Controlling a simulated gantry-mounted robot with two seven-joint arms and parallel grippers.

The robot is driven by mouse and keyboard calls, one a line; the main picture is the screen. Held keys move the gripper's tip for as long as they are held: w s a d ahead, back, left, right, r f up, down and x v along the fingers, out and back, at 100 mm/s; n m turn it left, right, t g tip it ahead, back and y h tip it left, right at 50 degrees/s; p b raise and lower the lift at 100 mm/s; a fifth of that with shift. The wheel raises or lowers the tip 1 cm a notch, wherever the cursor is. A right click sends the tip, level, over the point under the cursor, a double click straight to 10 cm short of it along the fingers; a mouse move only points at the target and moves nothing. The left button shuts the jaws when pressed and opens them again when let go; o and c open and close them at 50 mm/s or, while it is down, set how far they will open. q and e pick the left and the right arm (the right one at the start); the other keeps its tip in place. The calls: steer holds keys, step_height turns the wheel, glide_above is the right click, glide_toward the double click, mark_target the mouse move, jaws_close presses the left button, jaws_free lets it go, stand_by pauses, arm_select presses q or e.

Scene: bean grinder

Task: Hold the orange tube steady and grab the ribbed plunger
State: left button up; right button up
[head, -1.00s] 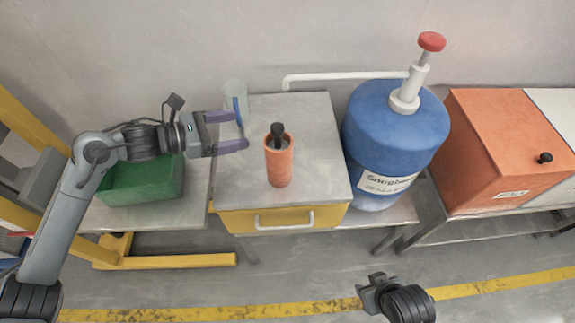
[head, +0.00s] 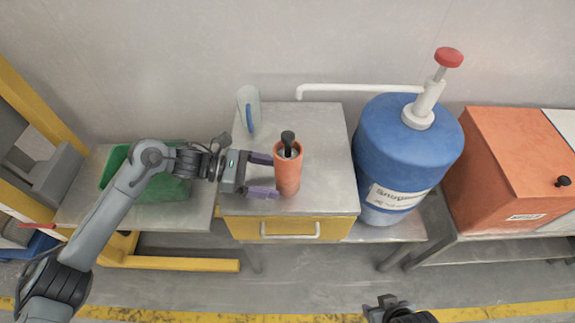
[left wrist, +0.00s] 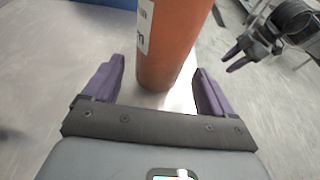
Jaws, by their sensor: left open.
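The orange tube (head: 288,176) stands upright on the metal table top near its front. The black plunger (head: 288,140) sticks up out of its open top. My left gripper (head: 262,175) is open, just left of the tube and pointing at it. In the left wrist view the tube (left wrist: 170,45) rises between the two purple fingers (left wrist: 158,88), with gaps on both sides. The plunger is out of that view. My right gripper (head: 385,303) is at the bottom of the head view, away from the table; its jaw state is unclear.
A clear cup with a blue handle (head: 248,108) stands behind the tube. A large blue barrel (head: 405,150) with a red-topped pump stands right of the table. A green bin (head: 150,185) is at left. The table top (head: 325,135) around the tube is mostly clear.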

mark_target(283, 180)
arm_select(q)
steer(key=shift+f+b+x, duration=0.2)
steer(key=shift+b+x, duration=0.6)
steer(key=shift+x, duration=0.3)
steer(key=shift+b+x, duration=0.55)
steer(key=shift+x, duration=0.25)
arm_select(e)
steer(key=shift+d+f, duration=0.1)
steer(key=shift+f, duration=1.55)
arm_select(q)
steer(key=shift+r, duration=0.15)
steer(key=shift+c, duration=0.3)
steer(key=c, duration=0.6)
arm_select(e)
steer(key=o, duration=0.3)
steer(key=shift+w+r, duration=0.1)
